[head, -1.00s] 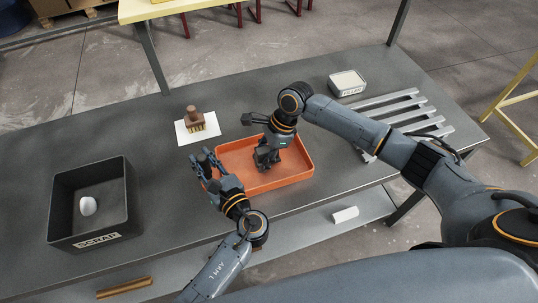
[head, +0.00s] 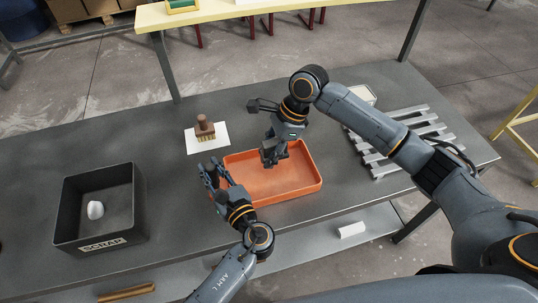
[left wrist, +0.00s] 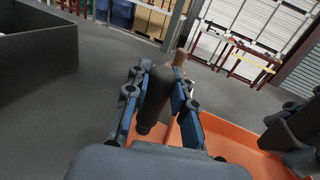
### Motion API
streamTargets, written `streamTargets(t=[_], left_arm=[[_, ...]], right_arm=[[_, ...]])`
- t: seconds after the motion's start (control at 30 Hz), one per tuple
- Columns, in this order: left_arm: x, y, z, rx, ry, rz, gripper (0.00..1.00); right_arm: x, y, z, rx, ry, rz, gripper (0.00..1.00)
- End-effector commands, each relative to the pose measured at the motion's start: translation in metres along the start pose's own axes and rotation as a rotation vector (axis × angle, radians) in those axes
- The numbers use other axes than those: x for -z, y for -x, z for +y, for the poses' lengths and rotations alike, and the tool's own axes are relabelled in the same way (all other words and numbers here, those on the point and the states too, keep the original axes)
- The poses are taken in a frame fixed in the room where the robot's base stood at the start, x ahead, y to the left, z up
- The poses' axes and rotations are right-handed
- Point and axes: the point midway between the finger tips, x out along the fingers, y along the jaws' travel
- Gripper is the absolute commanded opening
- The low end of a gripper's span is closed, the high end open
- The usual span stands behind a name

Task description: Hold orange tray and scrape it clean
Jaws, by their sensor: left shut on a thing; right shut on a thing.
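The orange tray (head: 290,187) lies on the grey workbench. It also shows at lower right in the left wrist view (left wrist: 228,142). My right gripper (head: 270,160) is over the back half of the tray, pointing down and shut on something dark. I cannot make out that thing's shape or whether it touches the tray floor.
A brown brush (head: 204,127) stands on a white sheet (head: 221,142) behind the tray. A black SCRAP box (head: 128,200) with a white lump (head: 95,209) is at left. A slatted metal rack (head: 428,126) is at right, with a pale tub (head: 362,94) behind it.

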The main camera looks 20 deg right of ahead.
Motion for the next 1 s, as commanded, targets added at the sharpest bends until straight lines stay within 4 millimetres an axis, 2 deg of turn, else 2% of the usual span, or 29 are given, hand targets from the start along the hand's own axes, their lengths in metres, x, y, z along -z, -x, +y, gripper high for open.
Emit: streamTargets(t=[0.03, 0.37, 0.4, 0.53, 0.87, 1.0], left_arm=[[0.006, 0.001, 0.001, 0.0, -0.006, 0.011, 0.0], [0.006, 0.001, 0.001, 0.0, -0.005, 0.011, 0.0], [0.006, 0.001, 0.001, 0.0, -0.005, 0.011, 0.26], [0.004, 0.001, 0.001, 0.0, -0.004, 0.008, 0.51], [0.002, 0.002, 0.0, 0.0, -0.001, 0.004, 0.51], [0.002, 0.017, -0.001, 0.003, -0.001, 0.005, 0.51]], right_arm=[[0.0, 0.0, 0.0, 0.001, 0.0, 0.0, 0.06], [0.0, 0.0, 0.0, 0.001, 0.0, -0.001, 0.06], [0.0, 0.0, 0.0, 0.001, 0.0, -0.001, 0.06], [0.0, 0.0, 0.0, 0.001, 0.0, -0.001, 0.06], [0.0, 0.0, 0.0, 0.001, 0.0, -0.001, 0.06], [0.0, 0.0, 0.0, 0.001, 0.0, -0.001, 0.06]])
